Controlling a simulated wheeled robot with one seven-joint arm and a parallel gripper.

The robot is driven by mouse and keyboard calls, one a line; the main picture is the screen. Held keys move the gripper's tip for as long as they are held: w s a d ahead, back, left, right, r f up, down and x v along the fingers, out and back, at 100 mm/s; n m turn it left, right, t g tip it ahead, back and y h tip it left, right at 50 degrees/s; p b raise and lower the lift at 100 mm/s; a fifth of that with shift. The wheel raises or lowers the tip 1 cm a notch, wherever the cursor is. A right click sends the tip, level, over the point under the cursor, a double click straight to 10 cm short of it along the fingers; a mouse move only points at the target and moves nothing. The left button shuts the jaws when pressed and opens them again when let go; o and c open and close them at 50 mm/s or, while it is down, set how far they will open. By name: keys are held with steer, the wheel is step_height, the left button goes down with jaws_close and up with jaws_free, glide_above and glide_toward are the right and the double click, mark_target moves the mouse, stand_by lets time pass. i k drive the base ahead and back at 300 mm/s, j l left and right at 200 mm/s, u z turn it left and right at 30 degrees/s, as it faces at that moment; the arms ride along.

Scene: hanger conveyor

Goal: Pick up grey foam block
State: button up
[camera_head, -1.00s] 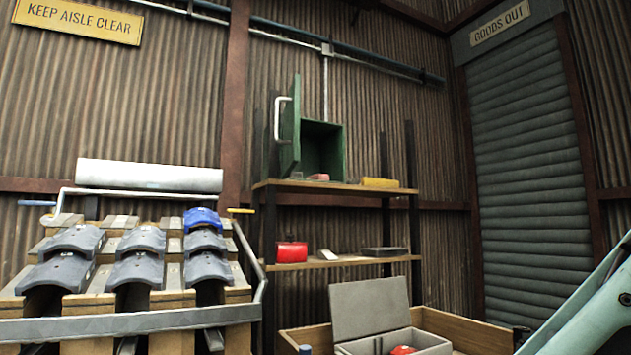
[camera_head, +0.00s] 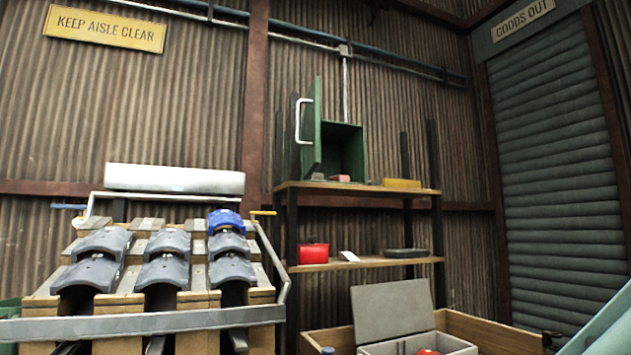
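A flat dark grey block (camera_head: 407,253) lies on the right part of the lower shelf; it may be the grey foam block. A smaller grey piece (camera_head: 318,176) sits on the upper shelf in front of the open green cabinet, too small to make out. My gripper is not in view. Only part of my pale teal arm shows at the bottom right corner, well apart from the shelves.
The lower shelf (camera_head: 340,264) also holds a red object (camera_head: 313,253) and a white wedge (camera_head: 348,256). The upper shelf holds a yellow block (camera_head: 401,183) and the green cabinet (camera_head: 342,150). A grey open-lidded box (camera_head: 395,310) stands below. A rack (camera_head: 150,323) of curved grey pieces fills the left.

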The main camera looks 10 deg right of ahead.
mark_target(314, 176)
steer(key=i+l, duration=0.25)
steer(key=l, duration=0.15)
steer(key=i+l+u, duration=0.35)
steer(key=l, duration=0.25)
steer(key=l+u, duration=0.2)
steer(key=i+l+u, duration=0.2)
steer(key=l, duration=0.25)
